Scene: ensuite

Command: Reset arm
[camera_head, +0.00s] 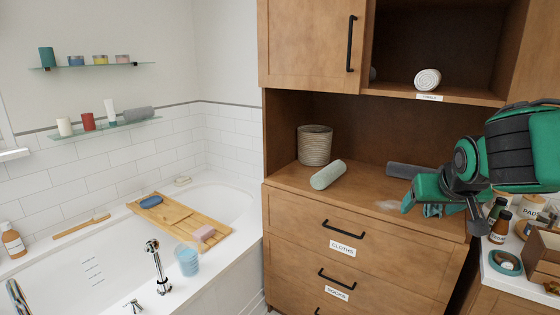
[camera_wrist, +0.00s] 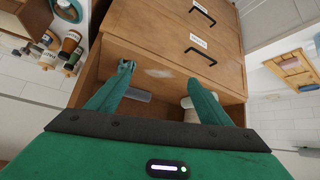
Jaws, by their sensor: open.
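My green arm reaches in from the right in the head view. My gripper (camera_head: 422,208) is above the right part of the wooden counter (camera_head: 285,175), pointing down and to the left. In the wrist view my gripper (camera_wrist: 160,78) has its two green fingers spread apart with nothing between their tips. A pale whitish patch (camera_head: 388,205) lies on the counter near the fingers; it also shows in the wrist view (camera_wrist: 158,73). A dark grey rolled towel (camera_head: 402,170) lies behind my gripper, partly hidden by it. A pale green rolled towel (camera_head: 328,175) lies farther left, apart from my gripper.
A woven basket (camera_head: 314,146) stands at the back of the counter. An upper shelf (camera_head: 430,95) holds a white rolled towel (camera_head: 427,80). Bottles (camera_head: 500,226) and a wooden box (camera_head: 543,255) crowd the right side under my arm. The bathtub (camera_head: 90,275) is at left.

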